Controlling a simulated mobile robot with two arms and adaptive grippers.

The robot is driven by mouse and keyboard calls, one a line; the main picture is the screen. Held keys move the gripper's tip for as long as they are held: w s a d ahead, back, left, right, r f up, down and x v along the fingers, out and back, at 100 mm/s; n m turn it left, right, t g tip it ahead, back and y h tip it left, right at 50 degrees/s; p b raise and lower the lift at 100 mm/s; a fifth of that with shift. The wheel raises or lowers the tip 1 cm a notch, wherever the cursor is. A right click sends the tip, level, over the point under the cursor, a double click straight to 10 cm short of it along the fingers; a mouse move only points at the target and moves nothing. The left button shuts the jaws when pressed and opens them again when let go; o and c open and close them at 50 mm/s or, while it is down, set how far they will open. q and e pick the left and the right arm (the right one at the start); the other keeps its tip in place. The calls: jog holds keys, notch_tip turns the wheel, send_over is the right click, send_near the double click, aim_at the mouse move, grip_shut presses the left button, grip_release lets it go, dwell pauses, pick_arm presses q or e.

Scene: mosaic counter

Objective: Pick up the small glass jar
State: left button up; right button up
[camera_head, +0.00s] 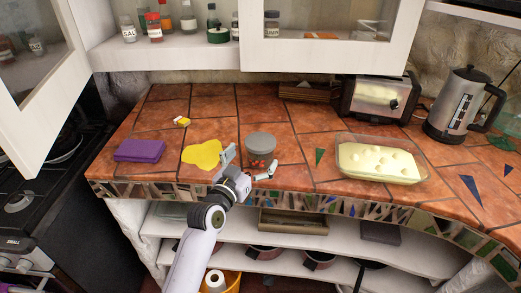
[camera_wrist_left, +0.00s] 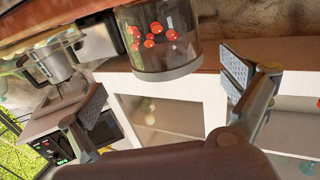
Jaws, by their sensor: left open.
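The small glass jar (camera_head: 261,148) stands on the tiled counter with a grey top and red bits low inside. In the left wrist view the clear jar (camera_wrist_left: 160,62) with round red pieces is at the top middle, in the gap between the fingers. My left gripper (camera_head: 251,161) is open at the counter's front edge, just in front of the jar, with a finger toward each side of it. Its two padded fingers (camera_wrist_left: 165,88) are spread wide in the wrist view, with nothing gripped. My right gripper is not in view.
A yellow patch (camera_head: 203,154) and a purple cloth (camera_head: 139,150) lie left of the jar. A glass dish of pale food (camera_head: 349,164) stands to the right, with a toaster (camera_head: 372,101) and a kettle (camera_head: 455,108) behind. An open cabinet door (camera_head: 28,75) hangs at left.

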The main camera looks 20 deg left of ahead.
aim_at(260, 145)
pick_arm(q)
jog(key=shift+w+d+f+p, duration=0.1)
jog(key=shift+w+p, duration=0.1)
jog(key=shift+w, duration=1.4)
jog(key=shift+w+f+p, duration=0.1)
jog(key=shift+w+p, duration=0.05)
jog(key=shift+w, duration=1.45)
jog(key=c, duration=1.5)
